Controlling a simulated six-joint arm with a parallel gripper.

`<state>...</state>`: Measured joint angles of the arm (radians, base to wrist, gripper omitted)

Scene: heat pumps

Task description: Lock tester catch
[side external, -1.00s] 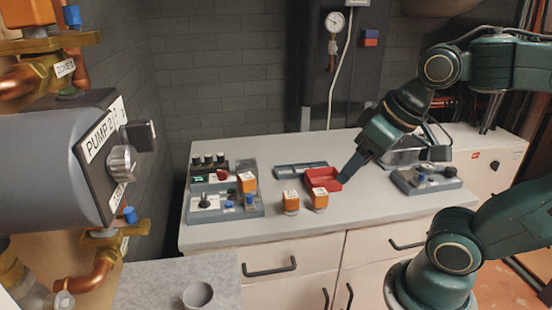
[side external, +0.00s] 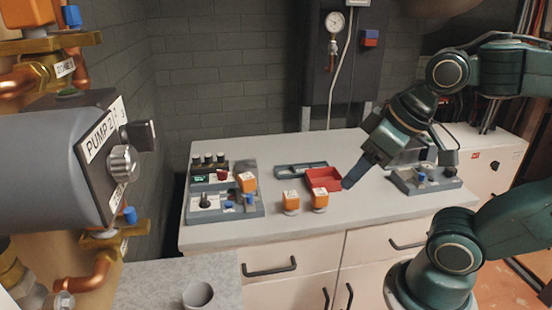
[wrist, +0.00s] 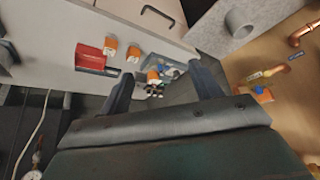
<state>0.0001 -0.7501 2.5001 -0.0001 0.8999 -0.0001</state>
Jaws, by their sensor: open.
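A grey tester-like unit (side external: 224,211) with a black knob (side external: 205,201), small blue parts (side external: 228,205) and an orange block (side external: 247,182) on it stands at the bench's left. It also shows, small, between the fingers in the wrist view (wrist: 170,72).
Two orange-capped parts (side external: 291,198) (side external: 320,197) stand in front of the red tray. A flat grey holder (side external: 301,170) lies behind it. A pump (side external: 60,165) with copper pipes fills the left foreground. The bench's front middle is clear.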

